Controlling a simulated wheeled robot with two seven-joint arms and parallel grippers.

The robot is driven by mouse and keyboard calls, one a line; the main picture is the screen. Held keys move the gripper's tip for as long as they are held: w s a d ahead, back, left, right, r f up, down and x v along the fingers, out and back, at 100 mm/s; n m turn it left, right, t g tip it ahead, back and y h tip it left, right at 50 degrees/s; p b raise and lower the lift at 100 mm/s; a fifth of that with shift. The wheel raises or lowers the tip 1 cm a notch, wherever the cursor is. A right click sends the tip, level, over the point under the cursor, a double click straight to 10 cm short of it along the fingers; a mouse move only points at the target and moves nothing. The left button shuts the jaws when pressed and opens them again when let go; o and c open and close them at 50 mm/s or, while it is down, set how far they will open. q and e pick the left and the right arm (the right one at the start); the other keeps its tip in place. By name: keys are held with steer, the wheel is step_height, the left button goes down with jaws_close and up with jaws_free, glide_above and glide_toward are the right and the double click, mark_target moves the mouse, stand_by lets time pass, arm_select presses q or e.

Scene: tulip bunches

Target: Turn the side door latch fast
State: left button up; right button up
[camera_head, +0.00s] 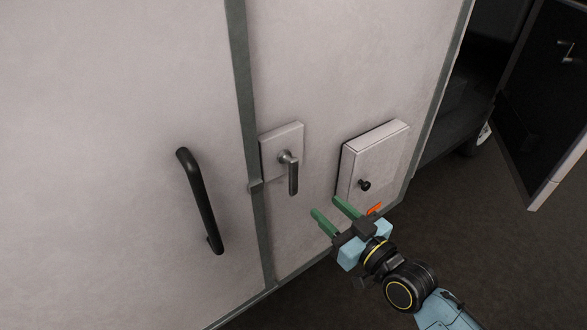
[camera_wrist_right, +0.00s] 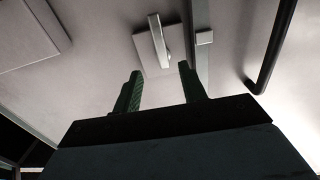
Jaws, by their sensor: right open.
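The side door latch is a grey metal lever (camera_head: 293,175) on a pale square plate (camera_head: 281,145), and it hangs pointing down. The plate is on the white panel just right of a grey vertical strip. My right gripper (camera_head: 329,211) has green fingers; it is open and empty, below and to the right of the lever, apart from it. In the right wrist view the lever (camera_wrist_right: 158,38) shows beyond the fingertips, between the two fingers (camera_wrist_right: 158,86). My left gripper is not in view.
A black bar handle (camera_head: 199,200) is on the door panel left of the strip. A small box cover (camera_head: 375,155) with a black knob (camera_head: 364,185) sticks out right of the latch, close to my right gripper. Dark floor lies below right, with an open dark panel (camera_head: 545,100) beyond.

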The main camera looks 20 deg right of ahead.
mark_target(295, 179)
steer(key=x, duration=1.3)
steer(key=shift+f, duration=0.1)
jaws_close()
